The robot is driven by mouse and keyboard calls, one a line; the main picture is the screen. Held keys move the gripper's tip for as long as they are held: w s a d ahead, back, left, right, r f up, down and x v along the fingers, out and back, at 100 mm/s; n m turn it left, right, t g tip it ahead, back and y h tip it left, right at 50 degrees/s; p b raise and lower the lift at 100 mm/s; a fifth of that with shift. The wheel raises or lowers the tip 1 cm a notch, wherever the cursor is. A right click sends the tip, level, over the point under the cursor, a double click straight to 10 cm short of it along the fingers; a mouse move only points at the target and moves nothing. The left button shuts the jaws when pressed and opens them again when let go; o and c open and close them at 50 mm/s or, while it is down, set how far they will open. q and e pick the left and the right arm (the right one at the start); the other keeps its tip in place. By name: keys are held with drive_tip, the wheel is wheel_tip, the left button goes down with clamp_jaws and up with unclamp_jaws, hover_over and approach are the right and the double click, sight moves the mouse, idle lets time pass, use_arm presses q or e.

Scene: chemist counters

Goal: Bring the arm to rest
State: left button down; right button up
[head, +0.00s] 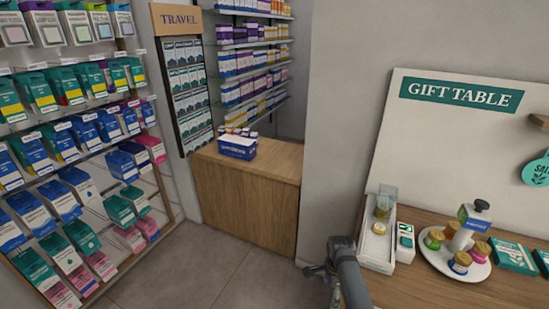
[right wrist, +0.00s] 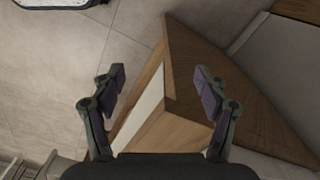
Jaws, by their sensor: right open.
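My right arm shows in the head view at the bottom, by the left end of the gift table counter. My right gripper (head: 318,271) is small there and partly hidden by its own arm. In the right wrist view, my right gripper (right wrist: 160,74) is open with nothing between its fingers. Beyond the fingers are a wooden counter corner (right wrist: 190,80) and the tiled floor (right wrist: 60,70). My left gripper is not in view.
The gift table counter (head: 415,290) holds a white tray (head: 377,245), a small card terminal (head: 405,237) and a round stand (head: 445,262) with jars. A wooden counter (head: 250,200) stands at the back with a blue box (head: 237,147). Stocked shelves line the left. Floor (head: 220,270) between is clear.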

drive_tip(key=s+d+f+n+b, duration=0.15)
drive_tip(key=s+f+n, duration=0.35)
drive_tip(key=s+f, duration=0.65)
drive_tip(key=s+d+f+n, duration=0.35)
drive_tip(key=s+f, duration=0.45)
drive_tip(key=f, duration=0.6)
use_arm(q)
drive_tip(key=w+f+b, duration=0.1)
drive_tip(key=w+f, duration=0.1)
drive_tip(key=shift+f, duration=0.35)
use_arm(e)
drive_tip(key=s+d+f+n, duration=0.1)
drive_tip(key=s+f+n, duration=0.2)
drive_tip(key=s, duration=0.5)
drive_tip(key=s+d+f+n, duration=0.2)
drive_tip(key=s+f+n, duration=0.1)
drive_tip(key=s, duration=0.5)
drive_tip(key=s+d+f+n+t, duration=0.1)
drive_tip(key=s+f+n, duration=0.2)
drive_tip(key=s, duration=0.5)
drive_tip(key=shift+s+d+f+h, duration=0.15)
drive_tip(key=shift+s+f+h, duration=0.1)
drive_tip(key=shift+f+h, duration=0.15)
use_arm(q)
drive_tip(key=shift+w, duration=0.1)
use_arm(e)
drive_tip(key=shift+n, duration=0.25)
